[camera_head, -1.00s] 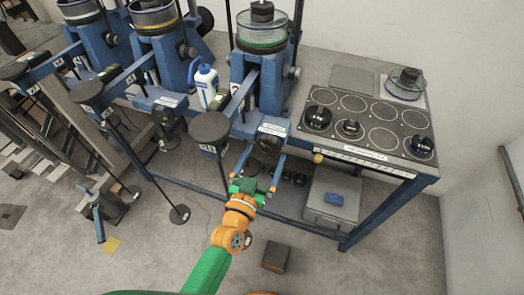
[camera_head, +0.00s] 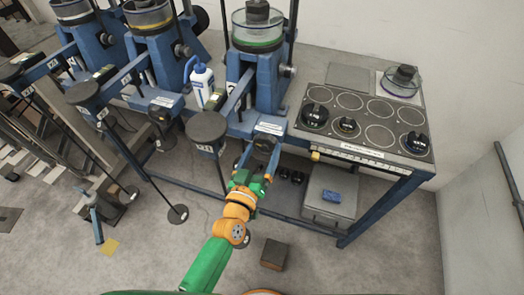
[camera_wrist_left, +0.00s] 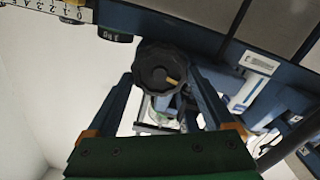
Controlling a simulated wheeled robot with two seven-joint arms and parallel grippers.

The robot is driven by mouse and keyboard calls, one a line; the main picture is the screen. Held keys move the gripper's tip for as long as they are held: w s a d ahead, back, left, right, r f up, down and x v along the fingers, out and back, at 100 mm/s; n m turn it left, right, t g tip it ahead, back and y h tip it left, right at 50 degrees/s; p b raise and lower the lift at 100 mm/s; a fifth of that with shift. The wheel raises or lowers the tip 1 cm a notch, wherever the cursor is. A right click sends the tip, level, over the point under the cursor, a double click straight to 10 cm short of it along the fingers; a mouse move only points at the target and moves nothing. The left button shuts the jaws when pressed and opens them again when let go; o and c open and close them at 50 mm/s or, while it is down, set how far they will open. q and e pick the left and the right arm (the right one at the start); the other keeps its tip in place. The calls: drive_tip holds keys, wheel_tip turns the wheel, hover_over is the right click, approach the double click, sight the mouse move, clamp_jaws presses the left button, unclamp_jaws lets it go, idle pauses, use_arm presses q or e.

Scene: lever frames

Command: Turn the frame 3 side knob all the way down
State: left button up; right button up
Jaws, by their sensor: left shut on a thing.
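The dark side knob (camera_head: 264,144) is on the front of the rightmost blue lever frame (camera_head: 267,80); that frame's number is too small to read for sure. In the left wrist view the knob (camera_wrist_left: 158,66) is a round black ribbed disc with a yellowish mark at its right. My left gripper (camera_head: 257,166) reaches up to it from below. Its two blue fingers (camera_wrist_left: 160,78) lie on either side of the knob and are shut on it. In the head view the fingers partly cover the knob's lower part. My right gripper is not in view.
A round dark weight hanger plate (camera_head: 207,126) is just left of the knob. A bench panel with weights (camera_head: 350,127) stands at right, with a grey box (camera_head: 328,198) below it. More blue frames (camera_head: 160,45) stand at left. The floor in front is mostly clear.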

use_arm(q)
drive_tip(key=shift+n, duration=0.3)
drive_tip(key=o, duration=1.1)
drive_tip(key=v, duration=0.7)
